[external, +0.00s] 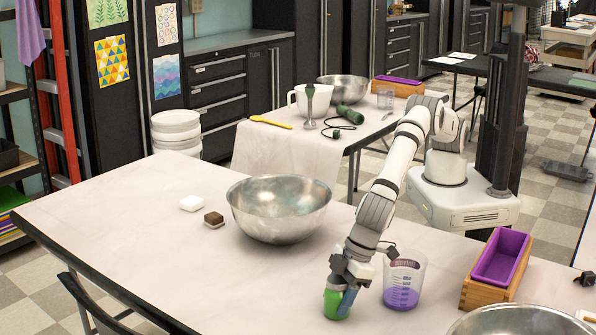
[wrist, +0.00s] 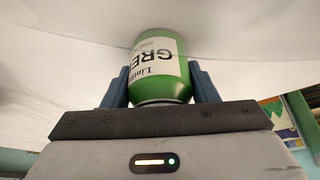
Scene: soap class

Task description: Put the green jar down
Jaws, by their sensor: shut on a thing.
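The green jar (external: 334,304) is near the front edge of the table, to the left of a measuring cup. In the wrist view the jar (wrist: 175,80) has a white label with dark lettering, and it sits between the two blue fingers. My gripper (external: 343,297) points down and is shut on the jar; it also shows in the wrist view (wrist: 161,88). The far end of the jar meets the pale table surface (wrist: 70,70) in the wrist view. Whether it touches or hovers just above I cannot tell.
A clear measuring cup (external: 403,280) with purple liquid stands close on the right. A purple-lined wooden box (external: 500,262) and another bowl (external: 520,322) are right. The table's left front is clear.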

